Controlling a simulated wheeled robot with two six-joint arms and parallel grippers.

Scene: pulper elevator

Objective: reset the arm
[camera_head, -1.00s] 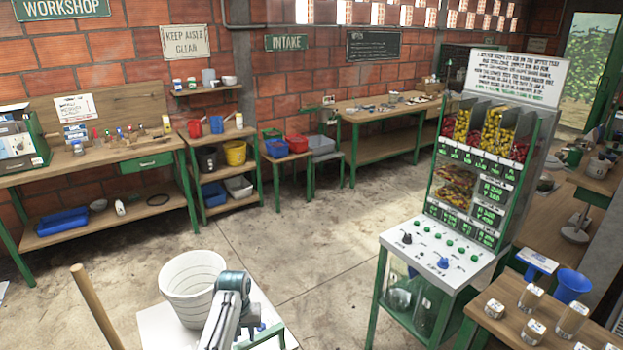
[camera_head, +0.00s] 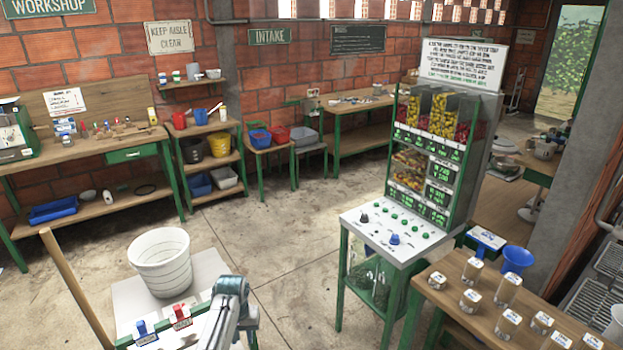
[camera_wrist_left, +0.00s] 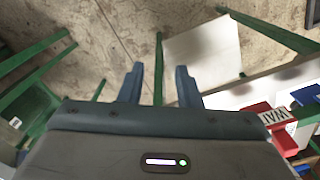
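The arm of the task is my left arm, coming in at the bottom of the head view with a blue-grey joint (camera_head: 231,287). Its fingers cannot be made out there. In the left wrist view my left gripper (camera_wrist_left: 159,72) has its two blue-grey fingers apart. Nothing is between them but floor and a green bar behind. My right gripper is in neither view.
A white bucket (camera_head: 160,262) stands on a pale stand beside my arm, near a blue lever (camera_head: 143,332) and a red lever (camera_head: 180,317). A green-framed dispenser (camera_head: 420,180) stands right; jars cover a wooden table (camera_head: 455,308). Open floor (camera_head: 290,235) lies between.

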